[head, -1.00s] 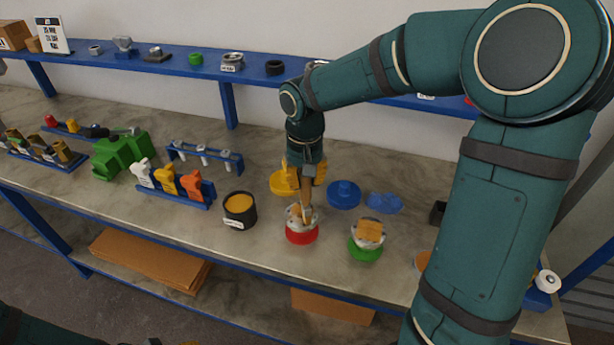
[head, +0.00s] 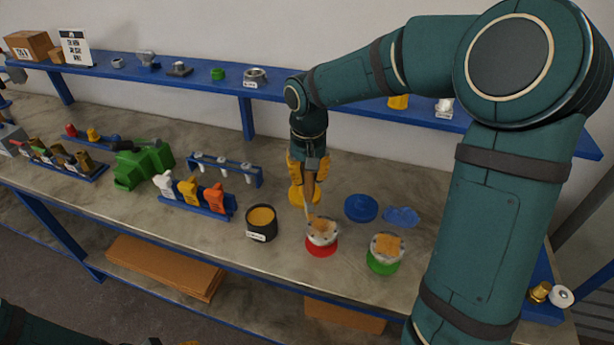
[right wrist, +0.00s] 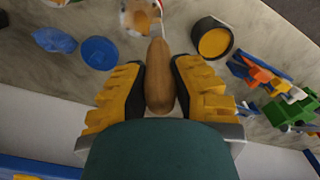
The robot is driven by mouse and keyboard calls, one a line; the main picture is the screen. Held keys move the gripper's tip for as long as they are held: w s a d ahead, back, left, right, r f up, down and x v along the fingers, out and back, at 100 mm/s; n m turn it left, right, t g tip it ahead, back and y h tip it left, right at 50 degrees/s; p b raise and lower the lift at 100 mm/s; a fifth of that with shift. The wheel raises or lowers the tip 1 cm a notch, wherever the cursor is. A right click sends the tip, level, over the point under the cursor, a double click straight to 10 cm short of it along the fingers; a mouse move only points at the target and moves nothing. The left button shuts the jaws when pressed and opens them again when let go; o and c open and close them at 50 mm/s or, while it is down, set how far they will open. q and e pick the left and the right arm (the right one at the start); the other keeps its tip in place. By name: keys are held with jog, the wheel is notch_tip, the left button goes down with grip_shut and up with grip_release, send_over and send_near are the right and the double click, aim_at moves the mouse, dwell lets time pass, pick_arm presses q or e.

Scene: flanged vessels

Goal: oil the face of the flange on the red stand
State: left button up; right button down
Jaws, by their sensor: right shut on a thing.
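A grey-white flange with a tan patch on its face (head: 323,229) sits on the red stand (head: 321,250). It also shows at the top of the right wrist view (right wrist: 138,17). My right gripper (head: 308,178) is shut on a wooden-handled brush, whose handle (right wrist: 158,80) lies between the yellow fingers. The brush points down at the back left edge of the flange; I cannot tell whether its tip touches. A black pot of amber oil (head: 262,238) stands left of the flange.
Right of the red stand is a flange with a tan patch on a green stand (head: 382,265). A blue disc (head: 361,208) and blue cloth (head: 402,216) lie behind. A blue rack of bottles (head: 200,207) and a green device (head: 143,165) stand left. A blue shelf (head: 190,79) runs behind.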

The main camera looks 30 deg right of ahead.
jog(key=shift+a+r+p, duration=0.1)
jog(key=shift+r+p, duration=1.15)
jog(key=shift+r, duration=0.6)
jog(key=shift+f, duration=0.1)
